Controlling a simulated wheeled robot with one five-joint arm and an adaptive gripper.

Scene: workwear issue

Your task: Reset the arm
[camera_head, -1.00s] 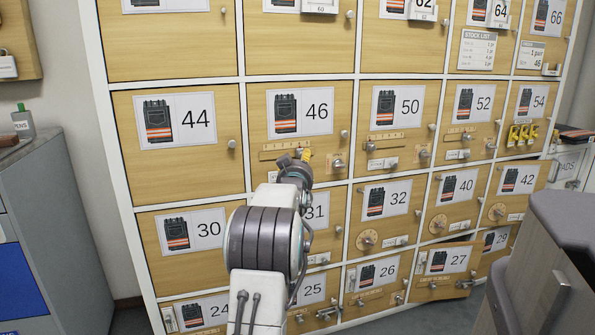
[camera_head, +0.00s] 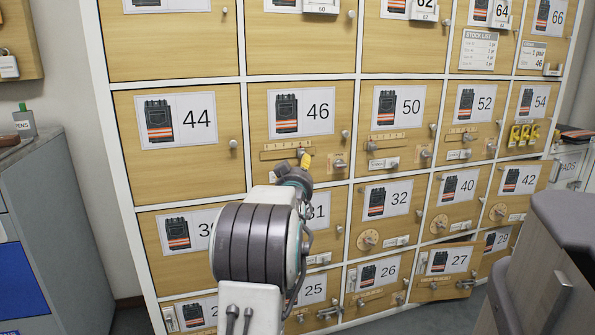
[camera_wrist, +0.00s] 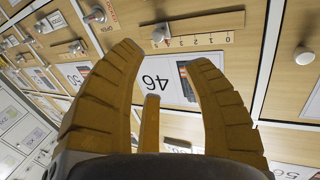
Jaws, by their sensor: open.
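My arm reaches up toward the locker wall in the head view, with my gripper (camera_head: 305,162) mostly hidden behind its own wrist; a yellow fingertip shows in front of the lower part of door 46 (camera_head: 340,100). I cannot tell how far the fingertips are from the door; nothing is held.
The locker wall has many numbered doors with knobs, latches and sliders that stick out. Door 27 (camera_head: 447,262) stands ajar at the lower right. A grey cabinet (camera_head: 75,200) is at the left, and a dark grey-topped unit (camera_head: 560,225) is at the right front.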

